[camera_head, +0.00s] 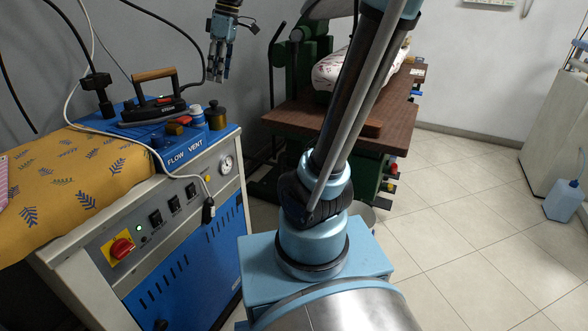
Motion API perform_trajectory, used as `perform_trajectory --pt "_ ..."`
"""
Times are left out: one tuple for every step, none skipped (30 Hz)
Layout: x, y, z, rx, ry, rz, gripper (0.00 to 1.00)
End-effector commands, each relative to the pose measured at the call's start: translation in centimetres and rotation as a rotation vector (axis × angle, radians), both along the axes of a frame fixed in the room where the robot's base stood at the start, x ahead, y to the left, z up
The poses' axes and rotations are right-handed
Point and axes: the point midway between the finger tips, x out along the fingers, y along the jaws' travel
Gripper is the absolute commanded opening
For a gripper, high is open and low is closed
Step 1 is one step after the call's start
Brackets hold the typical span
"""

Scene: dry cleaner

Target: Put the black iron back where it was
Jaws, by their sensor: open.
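The black iron (158,106), with a brown wooden handle, sits at the back of the blue top (217,137) of the ironing station. It appears upright, with its handle up; what lies directly under its sole is hard to make out. My gripper (217,77) hangs above and to the right of the iron, fingers pointing down. It is open and empty, apart from the iron in the picture.
A yellow patterned ironing pad (75,180) lies left of the iron. Small bottles (215,116) stand right of it. White and black cables run around the station. A green-framed press with a brown wooden table (395,115) stands behind my arm.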

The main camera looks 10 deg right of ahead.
Motion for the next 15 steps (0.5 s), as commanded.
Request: perform_trajectory --pt "-1.2 -1.7 -1.4 -0.012 0.001 -0.076 0.42" --pt "-1.8 -2.6 -2.2 -0.018 0.003 -0.123 0.42" --pt "-2.7 -3.7 -3.3 -0.026 0.005 -0.183 0.42" --pt "-3.4 -4.6 -4.1 -0.033 0.006 -0.230 0.42" --pt "-4.0 -5.4 -5.0 -0.038 0.007 -0.277 0.42" --pt "-4.9 -6.4 -6.1 -0.044 0.008 -0.337 0.42" --pt "-5.6 -7.2 -7.0 -0.049 0.007 -0.384 0.42" --pt "-6.3 -8.0 -7.9 -0.055 0.008 -0.429 0.42" --pt "-7.2 -8.9 -9.1 -0.060 0.008 -0.492 0.42" --pt "-7.9 -9.7 -10.1 -0.065 0.008 -0.538 0.42" --pt "-8.6 -10.3 -11.0 -0.069 0.008 -0.584 0.42" --pt "-9.5 -11.2 -12.3 -0.073 0.008 -0.646 0.42" --pt "-10.3 -11.9 -13.3 -0.076 0.007 -0.692 0.42" --pt "-11.0 -12.5 -14.3 -0.079 0.005 -0.738 0.42" --pt "-11.9 -13.3 -15.7 -0.083 0.004 -0.800 0.42"
